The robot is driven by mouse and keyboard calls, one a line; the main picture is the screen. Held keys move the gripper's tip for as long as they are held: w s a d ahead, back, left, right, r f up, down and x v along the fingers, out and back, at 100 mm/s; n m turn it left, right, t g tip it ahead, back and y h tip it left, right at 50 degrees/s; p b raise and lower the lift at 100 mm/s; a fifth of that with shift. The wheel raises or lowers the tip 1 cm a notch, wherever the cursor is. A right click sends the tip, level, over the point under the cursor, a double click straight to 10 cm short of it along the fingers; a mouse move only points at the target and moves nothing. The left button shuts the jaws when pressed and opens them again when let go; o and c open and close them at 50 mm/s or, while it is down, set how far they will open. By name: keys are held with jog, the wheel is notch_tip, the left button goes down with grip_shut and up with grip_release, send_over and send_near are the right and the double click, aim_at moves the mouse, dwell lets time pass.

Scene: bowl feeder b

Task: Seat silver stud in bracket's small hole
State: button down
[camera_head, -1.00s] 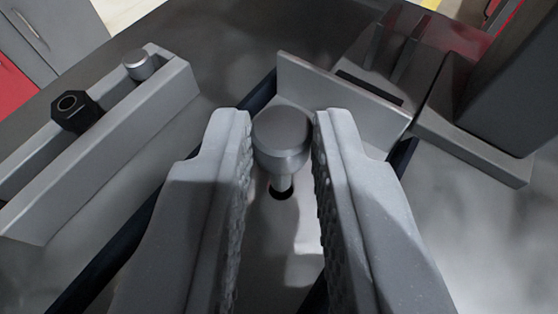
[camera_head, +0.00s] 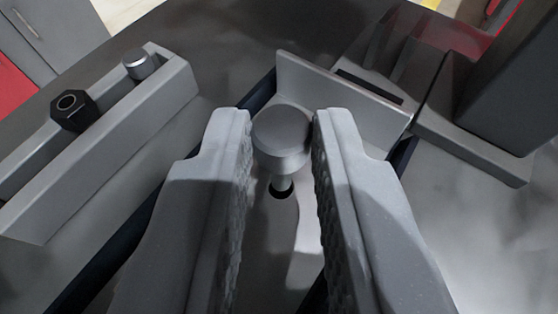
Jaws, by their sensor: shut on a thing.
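The silver stud (camera_head: 281,138) is held by its round head between the two fingertips of my gripper (camera_head: 281,135), with its thin shank pointing down. The bracket (camera_head: 335,95) lies below and behind, with an upright plate at the back and a flat part under the fingers. The small dark hole (camera_head: 281,193) in the flat part shows just below the shank's tip. The tip overlaps the hole's far edge in this view; whether it has entered cannot be told. The fingers hide much of the bracket's flat part.
A grey channel-shaped rail (camera_head: 110,140) at left holds a black hex part (camera_head: 73,111) and another silver stud-like part (camera_head: 141,65). A dark block (camera_head: 515,80) on a grey base stands at right. Open grey surface lies at lower right.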

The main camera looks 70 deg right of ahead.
jog(key=shift+f+p, duration=0.55)
jog(key=shift+f, duration=0.7)
dwell(0.9)
jog(key=c, duration=1.3)
grip_release()
jog(key=p+v, duration=0.1)
jog(key=v, duration=1.2)
jog(key=shift+s+a+r+p, duration=0.1)
jog(key=shift+a+r+p, duration=0.05)
jog(key=shift+a+p, duration=0.2)
